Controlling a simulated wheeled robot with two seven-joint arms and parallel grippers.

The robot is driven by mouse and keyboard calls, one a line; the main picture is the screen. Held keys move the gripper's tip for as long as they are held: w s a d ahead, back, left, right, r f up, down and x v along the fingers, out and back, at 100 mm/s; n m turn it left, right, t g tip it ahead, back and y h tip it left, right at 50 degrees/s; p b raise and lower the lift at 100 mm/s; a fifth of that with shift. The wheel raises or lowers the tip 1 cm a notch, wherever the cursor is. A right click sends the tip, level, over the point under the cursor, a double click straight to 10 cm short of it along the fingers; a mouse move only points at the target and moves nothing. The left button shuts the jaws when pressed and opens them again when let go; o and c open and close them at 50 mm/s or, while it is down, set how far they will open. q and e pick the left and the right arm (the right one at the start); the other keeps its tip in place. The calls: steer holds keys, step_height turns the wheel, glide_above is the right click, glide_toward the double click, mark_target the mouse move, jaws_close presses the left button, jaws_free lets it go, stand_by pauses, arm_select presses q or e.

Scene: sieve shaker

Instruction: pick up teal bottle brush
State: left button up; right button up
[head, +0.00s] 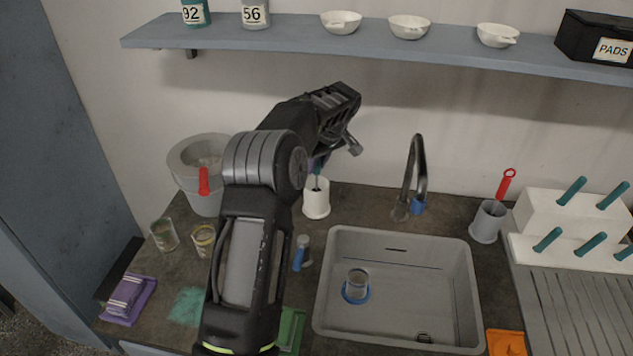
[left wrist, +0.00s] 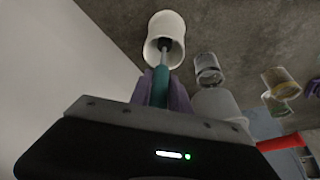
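The teal bottle brush (head: 317,183) stands upright in a white cup (head: 316,205) at the back of the counter, left of the sink. In the left wrist view the brush's teal handle (left wrist: 160,86) lies between my purple fingertips, with the white cup (left wrist: 165,36) beyond it. My left gripper (head: 319,163) is above the cup, its fingers close against both sides of the handle with no clear gap. The brush's lower end is hidden inside the cup. My right gripper is not in view.
A sink (head: 400,290) holding a beaker (head: 357,284) and a tap (head: 417,170) are to the right. A grey cup (head: 487,222) holds a red-handled tool. A grey pot (head: 202,165) and jars stand left. A shelf (head: 380,48) runs above.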

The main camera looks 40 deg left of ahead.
arm_select(q)
jaws_close()
steer(key=shift+r, duration=0.2)
stand_by(0.5)
